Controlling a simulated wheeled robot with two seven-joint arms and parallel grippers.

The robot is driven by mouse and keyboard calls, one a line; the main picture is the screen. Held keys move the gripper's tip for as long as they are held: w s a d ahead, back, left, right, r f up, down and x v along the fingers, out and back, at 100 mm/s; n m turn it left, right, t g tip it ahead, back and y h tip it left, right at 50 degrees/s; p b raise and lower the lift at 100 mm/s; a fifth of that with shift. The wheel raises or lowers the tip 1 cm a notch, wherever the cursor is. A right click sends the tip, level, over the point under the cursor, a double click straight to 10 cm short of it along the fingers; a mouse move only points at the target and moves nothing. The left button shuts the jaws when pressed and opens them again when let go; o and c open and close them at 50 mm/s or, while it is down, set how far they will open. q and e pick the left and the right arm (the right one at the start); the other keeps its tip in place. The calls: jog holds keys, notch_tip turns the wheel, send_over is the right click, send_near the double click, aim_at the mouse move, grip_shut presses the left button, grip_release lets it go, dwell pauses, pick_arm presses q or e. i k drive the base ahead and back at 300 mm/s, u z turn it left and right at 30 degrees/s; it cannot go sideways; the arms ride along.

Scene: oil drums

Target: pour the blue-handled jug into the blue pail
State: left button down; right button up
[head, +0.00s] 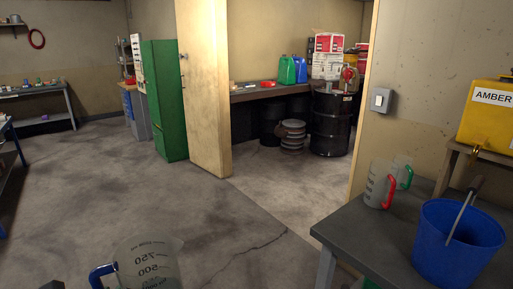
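The blue-handled jug (150,264) is at the bottom edge, left of centre, close to me. It is clear with dark graduation marks, about upright, its blue handle on the left; its lower part is cut off, and I cannot tell what is in it. A small dark piece (51,285) left of the handle may be part of my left gripper; its fingers do not show. The jug is well left of the pail. My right gripper is not in view.
The grey table (355,222) also holds a red-handled jug (376,186) and a green-handled jug (402,165) behind the pail. A yellow container (490,118) marked AMBER sits on a wooden stand with a tap above the table. Open floor lies between the blue-handled jug and the table.

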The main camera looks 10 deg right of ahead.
aim_at(454, 240)
jog(key=z, duration=2.35)
